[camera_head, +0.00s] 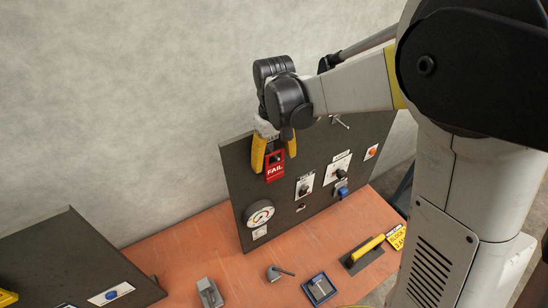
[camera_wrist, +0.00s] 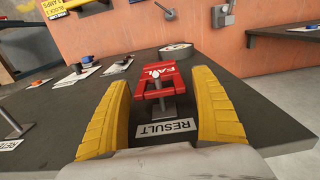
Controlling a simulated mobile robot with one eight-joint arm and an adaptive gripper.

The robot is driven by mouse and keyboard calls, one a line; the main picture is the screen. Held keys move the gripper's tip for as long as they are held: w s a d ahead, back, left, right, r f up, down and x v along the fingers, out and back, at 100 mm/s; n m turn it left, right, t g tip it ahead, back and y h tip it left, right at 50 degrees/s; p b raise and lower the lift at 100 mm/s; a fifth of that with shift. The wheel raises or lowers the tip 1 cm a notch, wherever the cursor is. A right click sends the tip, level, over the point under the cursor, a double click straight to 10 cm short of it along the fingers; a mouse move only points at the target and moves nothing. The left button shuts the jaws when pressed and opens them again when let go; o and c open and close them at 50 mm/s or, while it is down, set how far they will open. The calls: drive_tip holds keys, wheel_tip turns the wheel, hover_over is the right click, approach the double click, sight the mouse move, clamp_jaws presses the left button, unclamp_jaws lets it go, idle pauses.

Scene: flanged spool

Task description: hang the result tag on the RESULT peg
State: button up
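The red result tag, marked FAIL (camera_head: 275,171), lies against the upright dark panel (camera_head: 232,165) in the head view. In the wrist view the tag (camera_wrist: 160,73) is at the grey RESULT peg (camera_wrist: 158,104), and the peg appears to pass through its upper opening. The white RESULT label (camera_wrist: 168,128) is on the panel beside the peg. My gripper (camera_wrist: 160,80) is open, with its yellow fingers apart on either side of the peg and tag. It also shows in the head view (camera_head: 275,160), in front of the panel's upper left part. Neither finger visibly grips the tag.
A round gauge (camera_head: 259,214) and several switches are on the same panel. Another dark panel (camera_head: 65,262) stands at left.

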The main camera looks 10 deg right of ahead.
wheel_tip(320, 180, up, 12)
drive_tip(key=s+d+f+m+t+b, duration=0.1)
drive_tip(key=s+f+b, duration=0.4)
drive_tip(key=f+b, duration=0.6)
drive_tip(key=s+d+f+m+t+b, duration=0.2)
drive_tip(key=s+d+f+b, duration=0.3)
drive_tip(key=f+b, duration=0.6)
drive_tip(key=s+d+f+m+t+b, duration=0.1)
drive_tip(key=s+d+f+t+b, duration=0.3)
drive_tip(key=f+b, duration=0.7)
drive_tip(key=shift+s+d+f+m, duration=0.3)
drive_tip(key=shift+s+d+f, duration=0.15)
drive_tip(key=shift+s+f, duration=0.5)
drive_tip(key=shift+s+r, duration=0.15)
drive_tip(key=shift+r, duration=0.05)
